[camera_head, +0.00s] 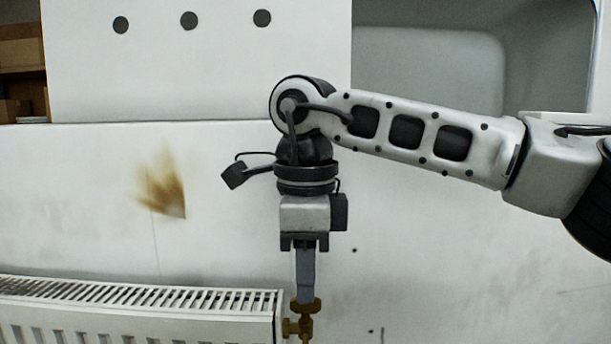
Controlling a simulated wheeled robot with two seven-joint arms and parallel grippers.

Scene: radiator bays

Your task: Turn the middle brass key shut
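A brass valve with its key (305,306) sits at the right end of a white radiator, low in the head view. My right gripper (305,298) points straight down at it. Its grey-blue fingers line up as one narrow strip, and their tips meet the top of the brass part in the picture. I cannot tell whether the fingers grip the brass or stand apart one behind the other. Only this one brass valve shows; the lower part is cut off by the picture's bottom edge. My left gripper is not in view.
The white radiator (140,309) fills the lower left. The white wall behind has a brown stain (163,190). A white panel with three dark dots (75,70) stands above. Shelves with cardboard boxes (20,52) are at upper left.

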